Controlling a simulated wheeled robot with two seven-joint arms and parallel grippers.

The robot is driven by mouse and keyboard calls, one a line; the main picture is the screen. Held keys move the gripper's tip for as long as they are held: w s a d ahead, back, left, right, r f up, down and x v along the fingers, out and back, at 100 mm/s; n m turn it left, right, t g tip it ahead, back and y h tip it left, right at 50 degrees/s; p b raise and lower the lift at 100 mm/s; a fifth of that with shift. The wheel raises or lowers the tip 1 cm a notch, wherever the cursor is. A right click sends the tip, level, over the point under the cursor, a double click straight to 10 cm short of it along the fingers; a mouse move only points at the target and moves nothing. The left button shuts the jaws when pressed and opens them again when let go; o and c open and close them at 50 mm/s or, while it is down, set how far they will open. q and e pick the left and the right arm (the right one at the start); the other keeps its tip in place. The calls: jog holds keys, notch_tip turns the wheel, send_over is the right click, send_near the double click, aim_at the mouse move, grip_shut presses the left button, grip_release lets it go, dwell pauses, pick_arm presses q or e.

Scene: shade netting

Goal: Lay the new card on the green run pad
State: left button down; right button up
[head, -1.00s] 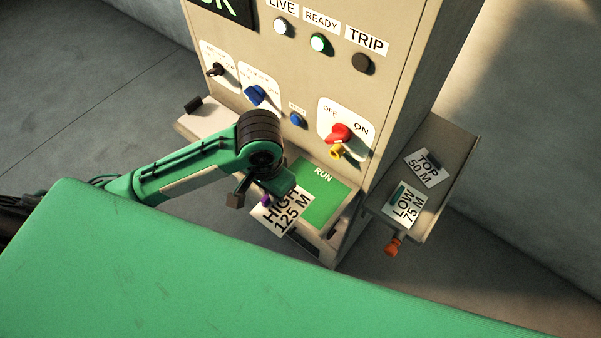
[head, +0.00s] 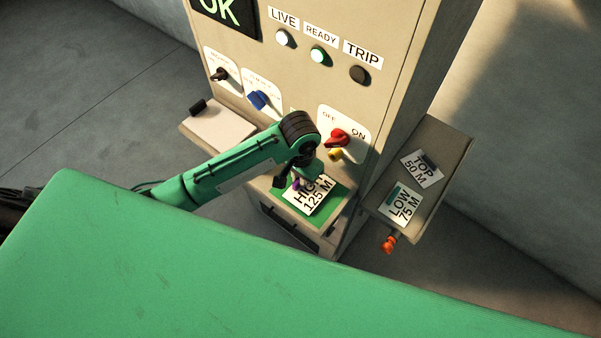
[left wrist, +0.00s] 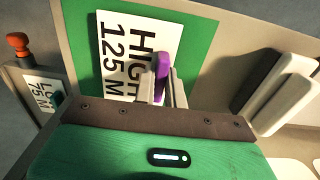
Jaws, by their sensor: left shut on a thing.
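The white card marked HIGH 125 M (head: 321,198) is over the green run pad (head: 283,195) on the ledge at the cabinet's foot. My left gripper (head: 298,182) is shut on the card's purple tab. In the left wrist view the fingers (left wrist: 163,88) pinch the purple tab (left wrist: 163,64), and the card (left wrist: 118,55) lies flat within the green pad (left wrist: 203,50), which shows on both sides. I cannot tell whether the card touches the pad. The arm hides part of the pad in the head view. My right gripper is not in view.
Cards TOP 50 M (head: 421,168) and LOW 75 M (head: 404,206) lie on the right side shelf (head: 450,150). A red knob (head: 337,137) and yellow part (head: 335,154) jut out above the pad.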

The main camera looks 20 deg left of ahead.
pick_arm(q)
jog(key=shift+w+f, duration=0.1)
jog(key=shift+f, duration=0.05)
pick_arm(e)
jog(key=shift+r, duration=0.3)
pick_arm(q)
jog(key=c, duration=1.5)
grip_release()
jog(key=shift+f, duration=0.1)
jog(key=shift+o, duration=0.2)
